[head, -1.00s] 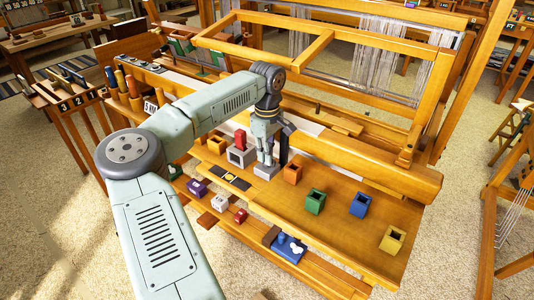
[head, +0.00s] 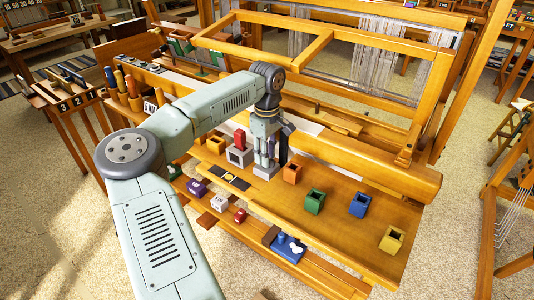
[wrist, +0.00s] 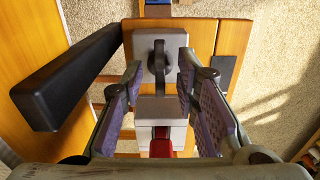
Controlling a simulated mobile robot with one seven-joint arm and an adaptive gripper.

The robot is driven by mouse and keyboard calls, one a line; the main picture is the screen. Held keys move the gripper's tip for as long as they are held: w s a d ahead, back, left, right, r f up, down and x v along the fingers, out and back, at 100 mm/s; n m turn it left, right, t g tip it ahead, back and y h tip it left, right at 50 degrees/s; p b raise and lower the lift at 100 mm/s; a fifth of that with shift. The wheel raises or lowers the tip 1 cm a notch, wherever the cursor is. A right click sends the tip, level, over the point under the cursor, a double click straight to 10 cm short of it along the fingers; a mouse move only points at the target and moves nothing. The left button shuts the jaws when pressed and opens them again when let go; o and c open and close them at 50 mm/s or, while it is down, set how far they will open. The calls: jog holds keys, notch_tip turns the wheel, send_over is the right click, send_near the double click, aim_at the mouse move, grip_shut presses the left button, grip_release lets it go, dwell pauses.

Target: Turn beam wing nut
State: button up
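The beam wing nut (wrist: 158,62) is a dark grey part with an upright wing on a light grey block (wrist: 176,42) in the wrist view. In the head view the block (head: 266,172) sits on the loom's wooden front, and my gripper hides the nut. My gripper (wrist: 161,70) is open above the block. Its two purple-padded fingers stand on either side of the nut, with a visible gap on both sides. My gripper (head: 265,160) points straight down in the head view.
A grey box (head: 240,157) with a red piece (head: 240,139) stands just left of my gripper. A black bar (wrist: 65,82) runs close by in the wrist view. Orange (head: 292,173), green (head: 314,202), blue (head: 360,204) and yellow (head: 391,240) boxes stand to the right.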

notch_tip(320, 180, up, 12)
dwell(0.5)
